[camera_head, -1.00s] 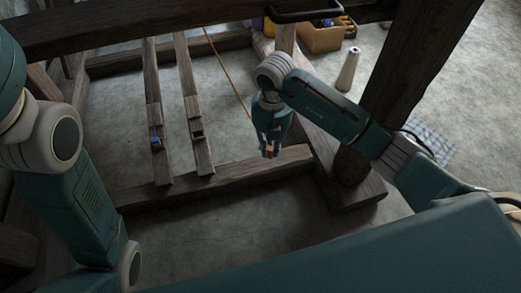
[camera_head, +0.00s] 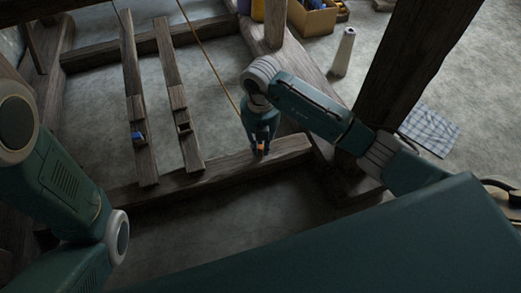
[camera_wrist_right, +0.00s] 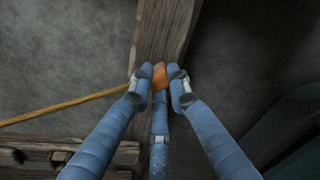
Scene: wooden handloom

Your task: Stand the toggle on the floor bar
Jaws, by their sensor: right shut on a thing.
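The toggle (camera_head: 261,148) is a small orange-brown wooden piece. My right gripper (camera_head: 260,150) is shut on it, fingers pointing down over the right part of the floor bar (camera_head: 225,169). In the right wrist view the toggle (camera_wrist_right: 160,76) shows between the blue fingertips of the gripper (camera_wrist_right: 159,84), with the dark wooden bar (camera_wrist_right: 166,30) behind it. I cannot tell whether the toggle touches the bar. A tan cord (camera_wrist_right: 65,102) runs from the left toward the gripper; its end there is hidden. My left arm shows at the left, but its gripper is out of view.
Two wooden treadles (camera_head: 133,100) (camera_head: 180,100) lie left of my right gripper, one with a blue piece (camera_head: 138,136). A thick loom post (camera_head: 405,65) stands to the right.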

